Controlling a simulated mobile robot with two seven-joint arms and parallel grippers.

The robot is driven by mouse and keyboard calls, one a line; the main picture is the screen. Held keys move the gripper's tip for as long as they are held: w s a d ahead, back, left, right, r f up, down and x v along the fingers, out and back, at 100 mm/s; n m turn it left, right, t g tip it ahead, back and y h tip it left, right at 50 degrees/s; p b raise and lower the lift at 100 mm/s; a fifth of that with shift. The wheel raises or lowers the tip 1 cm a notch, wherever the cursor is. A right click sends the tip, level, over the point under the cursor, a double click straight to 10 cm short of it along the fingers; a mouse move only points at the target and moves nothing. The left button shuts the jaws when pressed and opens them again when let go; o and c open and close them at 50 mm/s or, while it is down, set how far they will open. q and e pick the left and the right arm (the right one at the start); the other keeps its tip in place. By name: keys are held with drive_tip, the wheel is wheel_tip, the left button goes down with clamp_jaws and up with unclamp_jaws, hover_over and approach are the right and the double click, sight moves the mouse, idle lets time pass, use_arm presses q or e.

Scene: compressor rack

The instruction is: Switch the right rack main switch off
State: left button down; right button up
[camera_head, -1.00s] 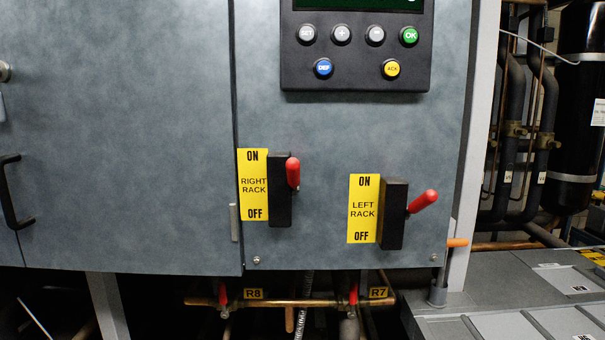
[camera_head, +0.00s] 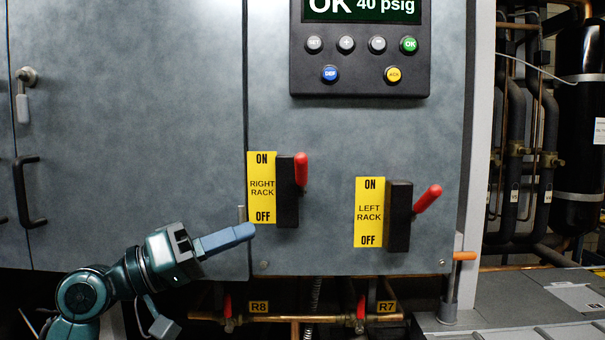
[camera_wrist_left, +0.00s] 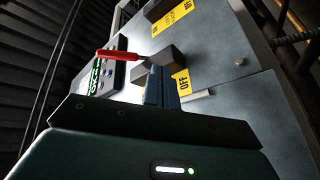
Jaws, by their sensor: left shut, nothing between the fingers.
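The right rack main switch is a black box (camera_head: 287,205) with a red lever (camera_head: 301,170). The lever points up, towards ON on the yellow RIGHT RACK label (camera_head: 261,188). My left gripper (camera_head: 246,231) is shut and empty. Its blue fingers are just below and left of the switch box, near the word OFF. In the left wrist view, the fingers (camera_wrist_left: 162,86) show in front of the black box, with the red lever (camera_wrist_left: 118,55) to their left. I cannot tell whether they touch anything.
The left rack switch (camera_head: 398,215) is to the right, its red lever tilted up and right. A control panel (camera_head: 360,50) is above. Pipes with R8 and R7 tags (camera_head: 258,307) run below the cabinet. A black door handle (camera_head: 28,191) is at left.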

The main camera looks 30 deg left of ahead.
sight(280, 162)
use_arm(q)
drive_tip(key=s+r+m+h, duration=0.1)
drive_tip(key=s+r+h, duration=0.1)
drive_tip(key=r, duration=0.4)
drive_tip(key=shift+s+a+r+h, duration=0.2)
drive_tip(key=shift+s+h, duration=0.2)
drive_tip(key=shift+s, duration=0.45)
use_arm(e)
drive_tip(key=shift+d, duration=0.2)
use_arm(q)
drive_tip(key=shift+w, duration=0.1)
use_arm(e)
drive_tip(key=shift+r, duration=0.1)
